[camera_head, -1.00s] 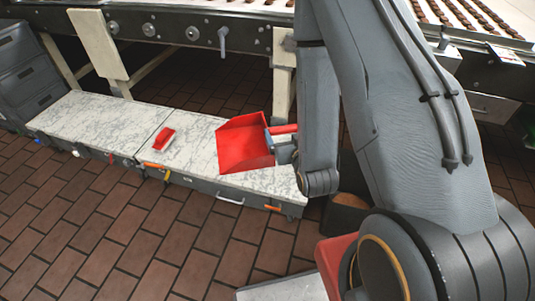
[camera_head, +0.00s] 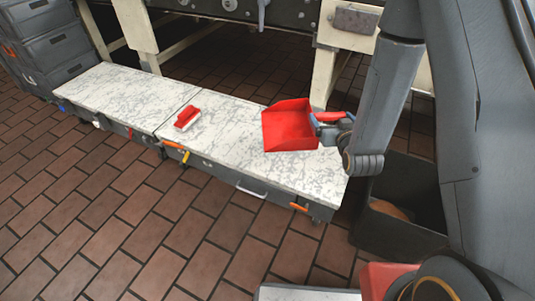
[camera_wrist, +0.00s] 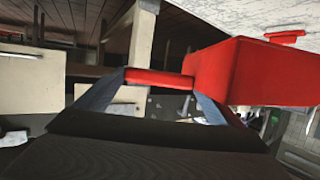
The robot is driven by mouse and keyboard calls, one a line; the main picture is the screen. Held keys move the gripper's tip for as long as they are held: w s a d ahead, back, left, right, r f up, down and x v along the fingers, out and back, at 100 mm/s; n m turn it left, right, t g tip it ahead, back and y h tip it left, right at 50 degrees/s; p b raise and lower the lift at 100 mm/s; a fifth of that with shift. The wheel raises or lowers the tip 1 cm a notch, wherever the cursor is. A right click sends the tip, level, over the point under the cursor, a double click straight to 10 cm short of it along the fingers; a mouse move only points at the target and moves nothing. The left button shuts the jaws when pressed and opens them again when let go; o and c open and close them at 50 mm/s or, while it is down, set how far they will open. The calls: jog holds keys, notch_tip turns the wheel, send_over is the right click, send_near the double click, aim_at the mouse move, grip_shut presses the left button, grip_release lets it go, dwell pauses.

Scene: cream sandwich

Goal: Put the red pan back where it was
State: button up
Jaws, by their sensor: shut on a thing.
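The red pan (camera_head: 288,128) is a dustpan-like scoop with a short red handle. In the head view it appears over the right part of the low marble-topped bench (camera_head: 225,140). My gripper (camera_head: 330,125) is shut on its handle from the right. The wrist view shows the handle (camera_wrist: 160,78) between the two fingers, with the pan body (camera_wrist: 250,70) to the right. I cannot tell whether the pan touches the bench top. A small red brush (camera_head: 187,117) with a pale underside lies on the bench, left of the pan.
A conveyor machine with pale legs (camera_head: 134,20) stands behind the bench. Grey stacked drawers (camera_head: 45,35) are at the far left. A dark open bin (camera_head: 400,228) stands right of the bench. Brick-tiled floor (camera_head: 130,230) lies clear in front.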

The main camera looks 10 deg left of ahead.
jog(key=w+a+f+n+y+b, duration=0.1)
jog(key=w+a+f+b, duration=0.2)
jog(key=w+f+b, duration=0.3)
jog(key=w+a+f+n+g+y+b, duration=0.1)
jog(key=w+a+f+b, duration=0.2)
jog(key=w+f+b, duration=0.35)
jog(key=w+a+f+n+y+b, duration=0.1)
jog(key=w+a+f+y+b, duration=0.15)
jog(key=w+b, duration=0.55)
jog(key=shift+h, duration=0.55)
jog(key=f+b, duration=0.2)
jog(key=f, duration=0.1)
jog(key=f+b, duration=0.1)
jog(key=f, duration=0.3)
jog(key=f+b, duration=0.2)
jog(key=f, duration=0.2)
jog(key=shift+s+a+b, duration=0.35)
jog(key=shift+s, duration=0.05)
jog(key=shift+r, duration=0.1)
